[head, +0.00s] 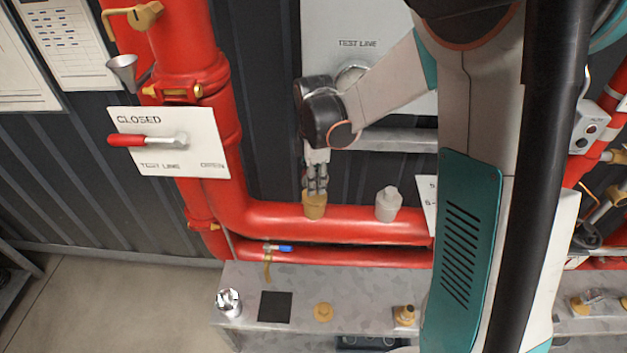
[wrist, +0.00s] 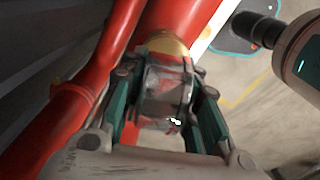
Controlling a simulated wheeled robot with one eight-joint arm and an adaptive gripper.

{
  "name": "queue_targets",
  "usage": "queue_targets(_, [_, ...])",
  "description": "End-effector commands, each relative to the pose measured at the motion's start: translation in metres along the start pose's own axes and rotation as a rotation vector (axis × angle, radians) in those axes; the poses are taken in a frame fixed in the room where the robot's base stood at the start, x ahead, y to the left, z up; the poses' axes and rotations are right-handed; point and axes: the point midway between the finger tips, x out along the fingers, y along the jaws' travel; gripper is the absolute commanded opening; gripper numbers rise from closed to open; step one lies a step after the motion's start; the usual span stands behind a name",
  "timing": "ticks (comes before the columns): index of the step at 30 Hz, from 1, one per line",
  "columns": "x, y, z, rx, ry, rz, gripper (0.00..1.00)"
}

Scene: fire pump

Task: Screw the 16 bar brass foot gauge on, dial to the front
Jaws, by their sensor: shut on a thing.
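My gripper (head: 317,188) points down at the red pipe and is shut on a small silver-grey body, which I take to be the gauge (wrist: 165,92). The wrist view shows it between the teal-sided fingers (wrist: 166,105). Its dial and markings cannot be read. Directly below the fingers is a brass fitting (head: 314,206) on top of the red pipe; it also shows in the wrist view (wrist: 166,43), right at the end of the held body. I cannot tell whether the gauge's foot is threaded into it.
A grey fitting (head: 388,204) stands to the right on the same red pipe (head: 270,217). The bench (head: 365,291) below carries a shiny silver piece (head: 228,302), a black square (head: 275,307), and brass pieces (head: 323,312). A red-handled lever panel (head: 168,143) is at left.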

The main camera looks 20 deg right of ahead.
Motion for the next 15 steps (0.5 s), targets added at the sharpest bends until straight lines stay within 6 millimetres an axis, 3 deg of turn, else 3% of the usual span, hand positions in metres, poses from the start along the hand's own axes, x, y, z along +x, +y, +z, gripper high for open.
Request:
queue_targets(6, [-0.0006, 0.0011, -0.0006, 0.2, 0.001, 0.002, 0.01])
queue_targets(14, [-0.0016, 0.0014, -0.0011, 0.23, 0.002, 0.002, 0.01])
queue_targets(15, [-0.0016, 0.0014, -0.0012, 0.23, 0.003, 0.002, 0.36])
